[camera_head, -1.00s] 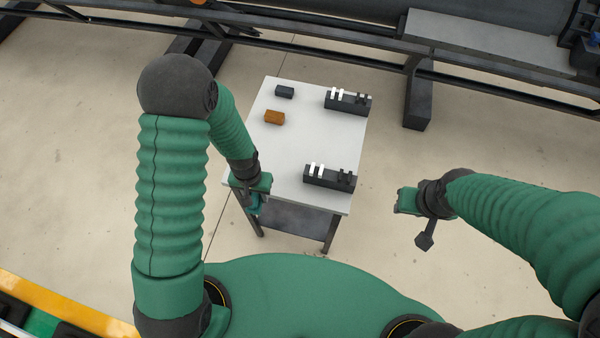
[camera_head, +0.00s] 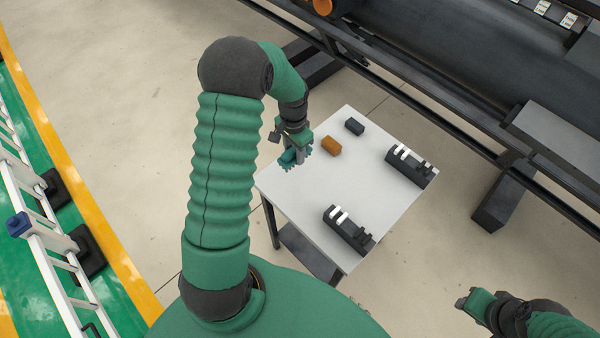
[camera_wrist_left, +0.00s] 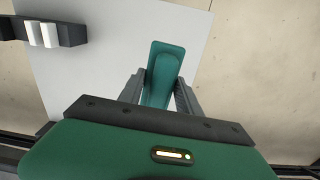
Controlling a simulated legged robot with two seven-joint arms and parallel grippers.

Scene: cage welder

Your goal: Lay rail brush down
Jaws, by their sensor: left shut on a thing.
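The rail brush, a teal piece, is between the fingers of my left gripper (camera_head: 296,158), at the left edge of the white table (camera_head: 299,197). In the left wrist view the brush (camera_wrist_left: 163,72) lies between the two grey fingers, which are shut on it, with the table top behind it. I cannot tell whether the brush touches the table. My right gripper (camera_head: 474,303) is at the lower right, away from the table; its fingers are too small to judge.
An orange-brown block (camera_head: 331,146) and a dark block (camera_head: 354,127) sit at the table's far side. Two dark holders with white pieces stand on it, one at right (camera_head: 410,166) and one in front (camera_head: 347,230). A dark machine frame (camera_head: 430,115) runs behind. The table's middle is clear.

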